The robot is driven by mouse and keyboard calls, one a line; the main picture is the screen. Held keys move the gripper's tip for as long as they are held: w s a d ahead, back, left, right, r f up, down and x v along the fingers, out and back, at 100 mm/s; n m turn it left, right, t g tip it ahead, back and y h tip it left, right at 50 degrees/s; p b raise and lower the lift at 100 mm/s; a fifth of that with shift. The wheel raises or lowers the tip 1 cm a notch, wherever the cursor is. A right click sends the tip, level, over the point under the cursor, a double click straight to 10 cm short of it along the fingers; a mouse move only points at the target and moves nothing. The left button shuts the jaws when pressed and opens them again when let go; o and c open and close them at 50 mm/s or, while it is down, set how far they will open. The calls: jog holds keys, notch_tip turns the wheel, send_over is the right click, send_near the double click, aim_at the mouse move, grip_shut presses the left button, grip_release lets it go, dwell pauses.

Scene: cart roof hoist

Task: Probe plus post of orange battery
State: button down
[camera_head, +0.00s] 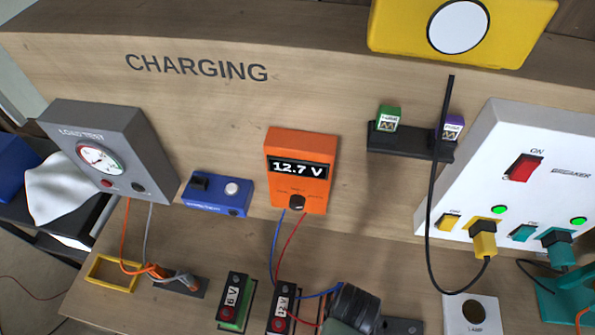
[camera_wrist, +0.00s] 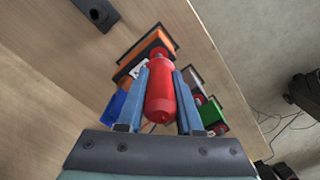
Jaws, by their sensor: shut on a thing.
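My gripper (camera_wrist: 161,76) is shut on a red probe (camera_wrist: 160,100), held between two blue fingers in the wrist view. The probe points toward an orange battery (camera_wrist: 148,45) with a white label in a dark holder. The probe's tip overlaps the battery's edge in the picture; I cannot tell whether it touches a post. In the head view, my dark wrist (camera_head: 354,306) hides the fingers, the probe and the orange battery. The orange meter (camera_head: 300,170) reads 12.7 V, with a red and a blue lead running down toward the batteries.
A green 6 V battery (camera_head: 233,302) and a 12 V battery (camera_head: 282,310) stand left of my wrist. A black cable (camera_head: 430,190) hangs at right.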

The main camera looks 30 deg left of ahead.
jog(key=shift+r, duration=2.7)
